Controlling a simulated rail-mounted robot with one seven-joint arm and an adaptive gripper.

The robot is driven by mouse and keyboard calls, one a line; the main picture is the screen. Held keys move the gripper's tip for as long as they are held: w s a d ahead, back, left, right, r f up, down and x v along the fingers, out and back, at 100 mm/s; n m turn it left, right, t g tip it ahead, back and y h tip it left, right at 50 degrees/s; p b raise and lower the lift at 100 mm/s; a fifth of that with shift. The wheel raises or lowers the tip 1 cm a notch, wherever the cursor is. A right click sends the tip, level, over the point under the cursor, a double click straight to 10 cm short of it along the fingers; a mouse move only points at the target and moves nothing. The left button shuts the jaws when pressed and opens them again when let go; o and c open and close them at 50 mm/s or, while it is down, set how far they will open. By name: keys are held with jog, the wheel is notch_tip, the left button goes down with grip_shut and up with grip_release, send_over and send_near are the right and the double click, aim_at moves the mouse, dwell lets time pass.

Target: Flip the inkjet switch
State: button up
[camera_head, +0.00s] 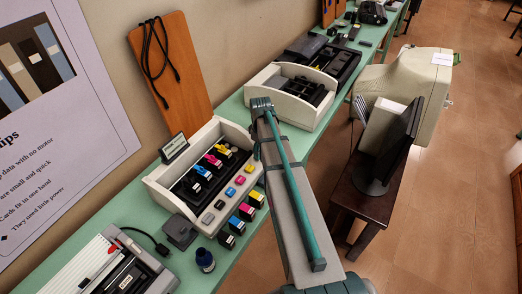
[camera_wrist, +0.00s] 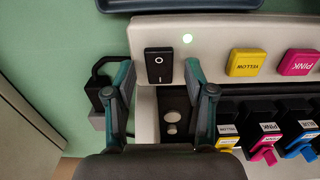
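The inkjet exhibit (camera_head: 165,203) is an off-white open housing on the green table, with coloured cartridges and square buttons. In the wrist view its pale front panel (camera_wrist: 215,33) carries a black rocker switch (camera_wrist: 158,66) with white marks and a small lit greenish-white light beside it (camera_wrist: 187,39). My gripper (camera_wrist: 158,75) is open, with one finger on each side of the switch in the picture and nothing between them but the switch. Contact and remaining height cannot be told. In the head view my gripper (camera_head: 262,103) is near the housing's right end, and the switch is not visible.
Yellow (camera_wrist: 246,63) and pink (camera_wrist: 298,62) buttons sit right of the switch. A black plug with a cable (camera_wrist: 101,88) is beside my left finger. Another off-white printer housing (camera_head: 290,95) stands farther along the table. An ink bottle (camera_head: 205,260) stands near the front edge.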

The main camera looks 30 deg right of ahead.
notch_tip(320, 180, up, 12)
dwell(0.7)
notch_tip(320, 180, down, 12)
jog(key=shift+f, duration=0.1)
jog(key=shift+s, duration=0.1)
jog(key=shift+t, duration=0.3)
dwell(0.4)
dwell(0.4)
